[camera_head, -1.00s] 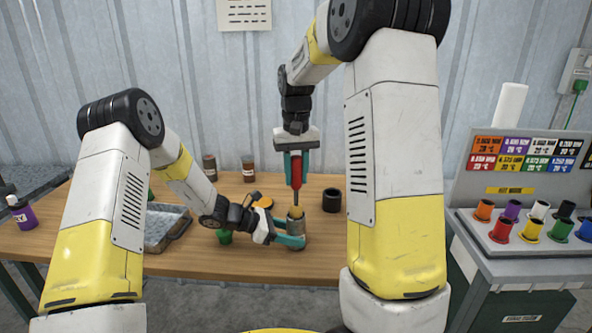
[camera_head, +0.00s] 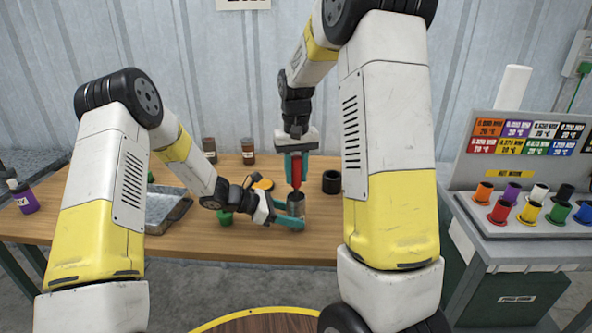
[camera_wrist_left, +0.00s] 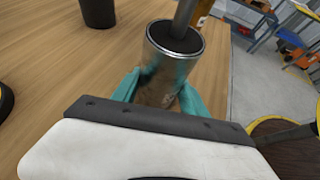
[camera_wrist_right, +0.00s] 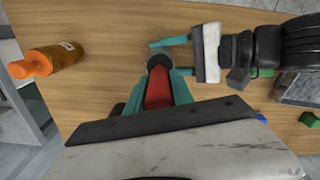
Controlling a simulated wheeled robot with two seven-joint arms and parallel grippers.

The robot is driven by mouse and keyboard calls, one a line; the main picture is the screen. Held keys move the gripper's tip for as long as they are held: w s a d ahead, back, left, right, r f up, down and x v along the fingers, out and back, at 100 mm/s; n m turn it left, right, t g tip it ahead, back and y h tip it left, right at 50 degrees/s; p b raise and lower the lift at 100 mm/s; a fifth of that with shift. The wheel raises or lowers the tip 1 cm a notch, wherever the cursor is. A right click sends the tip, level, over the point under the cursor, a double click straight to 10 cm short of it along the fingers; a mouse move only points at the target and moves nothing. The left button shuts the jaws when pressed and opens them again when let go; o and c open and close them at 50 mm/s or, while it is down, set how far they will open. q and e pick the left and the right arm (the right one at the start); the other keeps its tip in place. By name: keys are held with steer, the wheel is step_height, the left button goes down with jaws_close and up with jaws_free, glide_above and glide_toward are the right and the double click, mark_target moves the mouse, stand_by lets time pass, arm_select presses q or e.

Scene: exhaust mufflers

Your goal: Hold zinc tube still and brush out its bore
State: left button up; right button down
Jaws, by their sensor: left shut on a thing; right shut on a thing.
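The zinc tube (camera_head: 297,204) stands upright near the table's front edge. My left gripper (camera_head: 291,215) is shut around its side; the left wrist view shows the tube (camera_wrist_left: 170,68) between the teal fingers. My right gripper (camera_head: 296,160) points down above the tube and is shut on the brush's red handle (camera_head: 296,172). In the left wrist view the brush's grey shaft (camera_wrist_left: 184,16) enters the dark mouth of the tube. The brush head is hidden inside the bore. In the right wrist view the red handle (camera_wrist_right: 158,90) lines up over the tube.
A black cup (camera_head: 331,183) stands behind and right of the tube. A metal tray (camera_head: 165,212), a green object (camera_head: 225,218) and an orange disc (camera_head: 263,184) lie left. An orange bottle (camera_wrist_right: 55,60) shows in the right wrist view. Brown bottles (camera_head: 248,152) stand at the back.

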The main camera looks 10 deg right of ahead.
mark_target(296, 156)
steer(key=shift+r, duration=2.2)
steer(key=shift+f, duration=2.4)
steer(key=shift+r, duration=2.4)
steer(key=shift+f, duration=2.4)
